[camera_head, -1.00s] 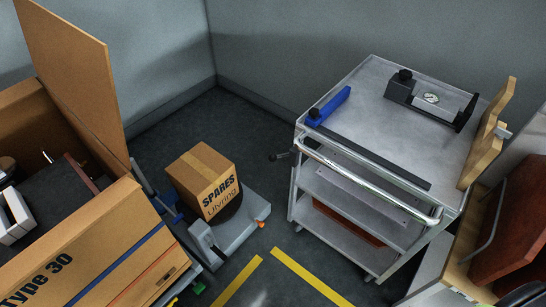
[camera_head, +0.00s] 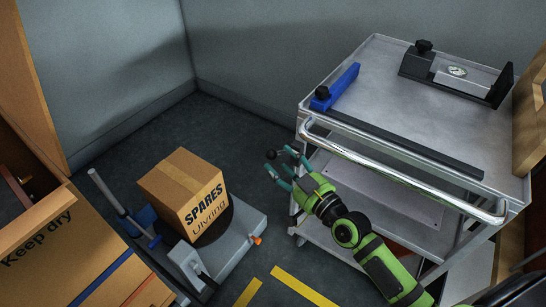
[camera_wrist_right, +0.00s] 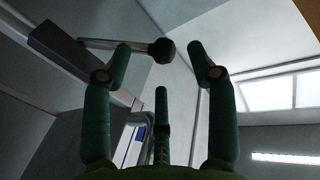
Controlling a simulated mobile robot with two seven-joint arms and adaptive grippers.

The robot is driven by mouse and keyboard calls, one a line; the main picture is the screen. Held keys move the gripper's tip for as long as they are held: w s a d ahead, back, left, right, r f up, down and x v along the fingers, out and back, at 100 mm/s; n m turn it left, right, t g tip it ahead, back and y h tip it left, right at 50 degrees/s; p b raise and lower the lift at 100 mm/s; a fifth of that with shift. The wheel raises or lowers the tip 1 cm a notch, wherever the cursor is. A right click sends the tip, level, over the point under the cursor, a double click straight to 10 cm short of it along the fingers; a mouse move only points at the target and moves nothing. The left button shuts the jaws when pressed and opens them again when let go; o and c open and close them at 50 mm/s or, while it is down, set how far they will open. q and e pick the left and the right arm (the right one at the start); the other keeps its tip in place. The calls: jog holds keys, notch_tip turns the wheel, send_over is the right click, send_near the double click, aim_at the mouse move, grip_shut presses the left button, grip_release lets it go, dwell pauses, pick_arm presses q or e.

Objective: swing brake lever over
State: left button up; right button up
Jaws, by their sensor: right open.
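The brake lever shows in the right wrist view as a light rod with a dark round knob (camera_wrist_right: 166,50), joined to a dark block at its left. In the head view its dark knob (camera_head: 270,154) shows beside the left end of the cart (camera_head: 420,118). My right gripper (camera_head: 282,162) is at the cart's left corner with its fingers by the knob. In the right wrist view the gripper (camera_wrist_right: 161,62) has its fingers spread, and the knob appears between the two upper fingertips. Whether they touch it I cannot tell. My left gripper is not in view.
The cart's push handle (camera_head: 400,178) runs just right of my right gripper. A blue-ended bar (camera_head: 337,88) and a dark gauge fixture (camera_head: 457,72) lie on its top. A SPARES box (camera_head: 185,190) stands on a grey platform (camera_head: 242,222) at left. Floor between is clear.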

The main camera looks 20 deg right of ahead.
aim_at(273, 154)
jog(key=shift+x, duration=2.35)
grip_shut()
